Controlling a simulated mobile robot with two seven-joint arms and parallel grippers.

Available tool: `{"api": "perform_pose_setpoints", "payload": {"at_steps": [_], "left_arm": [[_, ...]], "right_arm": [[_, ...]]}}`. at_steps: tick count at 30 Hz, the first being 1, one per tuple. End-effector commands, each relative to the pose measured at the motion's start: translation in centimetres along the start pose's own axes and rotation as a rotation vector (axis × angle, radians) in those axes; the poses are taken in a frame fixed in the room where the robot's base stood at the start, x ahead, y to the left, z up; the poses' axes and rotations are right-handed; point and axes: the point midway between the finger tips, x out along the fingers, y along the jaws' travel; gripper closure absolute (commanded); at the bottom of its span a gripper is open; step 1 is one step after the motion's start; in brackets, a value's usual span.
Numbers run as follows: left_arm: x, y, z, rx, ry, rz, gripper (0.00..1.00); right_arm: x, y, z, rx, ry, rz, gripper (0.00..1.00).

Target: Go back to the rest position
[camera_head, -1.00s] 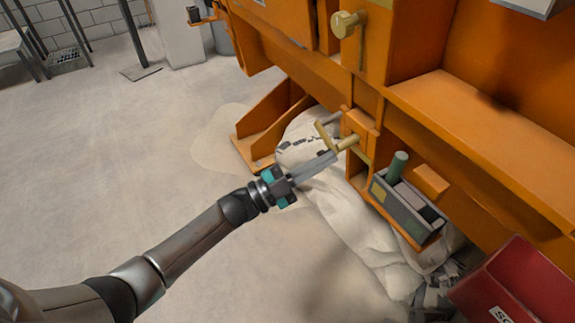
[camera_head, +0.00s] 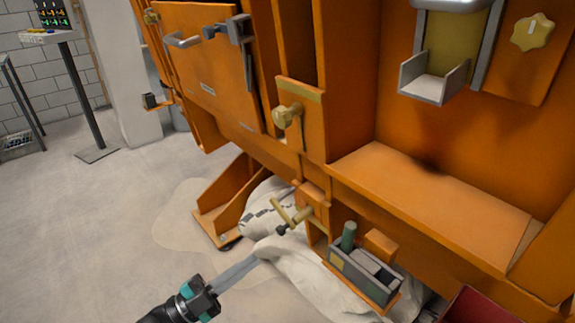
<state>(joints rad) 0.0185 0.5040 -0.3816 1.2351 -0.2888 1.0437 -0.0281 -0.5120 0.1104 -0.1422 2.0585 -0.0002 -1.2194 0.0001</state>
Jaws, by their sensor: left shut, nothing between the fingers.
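My left gripper (camera_head: 246,268) reaches in from the bottom of the head view. Its long grey fingers are shut with nothing between them. The fingertips are just below and left of a brass T-handle (camera_head: 291,214) on the orange machine (camera_head: 360,135); I cannot tell whether they touch its dark tip. A white sack (camera_head: 290,264) lies on the floor behind the fingers. My right gripper is out of view.
A grey tool box (camera_head: 365,273) sits on a low orange ledge right of the handle. A red bin (camera_head: 475,306) is cut off at the bottom edge. A screen on a post (camera_head: 80,95) stands at the back left. The floor (camera_head: 85,235) to the left is clear.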

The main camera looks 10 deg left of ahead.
Motion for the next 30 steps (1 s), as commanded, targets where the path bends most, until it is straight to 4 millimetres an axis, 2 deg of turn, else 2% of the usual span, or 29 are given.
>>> {"api": "perform_pose_setpoints", "payload": {"at_steps": [4, 8, 11, 15, 19, 24, 26, 30], "left_arm": [[-0.4, 0.1, 1.1, -0.024, -0.066, -0.015, 1.00], [-2.0, 0.8, 4.1, -0.092, -0.247, -0.051, 1.00], [-4.5, 2.1, 7.1, -0.166, -0.438, -0.083, 1.00], [-9.1, 5.0, 10.3, -0.279, -0.709, -0.113, 1.00], [-14.4, 8.8, 12.0, -0.393, -0.961, -0.128, 1.00], [-21.9, 14.7, 11.4, -0.554, -1.286, -0.125, 1.00], [-24.7, 17.1, 10.4, -0.614, -1.401, -0.117, 1.00], [-30.2, 22.1, 7.1, -0.741, -1.638, -0.089, 1.00]], "right_arm": [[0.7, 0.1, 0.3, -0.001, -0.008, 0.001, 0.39], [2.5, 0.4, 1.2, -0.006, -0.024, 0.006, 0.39], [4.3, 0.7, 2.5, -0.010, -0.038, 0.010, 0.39], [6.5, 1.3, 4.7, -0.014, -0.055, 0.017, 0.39], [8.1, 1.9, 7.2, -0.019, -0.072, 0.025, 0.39], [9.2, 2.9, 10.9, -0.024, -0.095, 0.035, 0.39], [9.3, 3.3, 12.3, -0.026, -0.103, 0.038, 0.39], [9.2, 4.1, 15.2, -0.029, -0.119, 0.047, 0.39]]}}
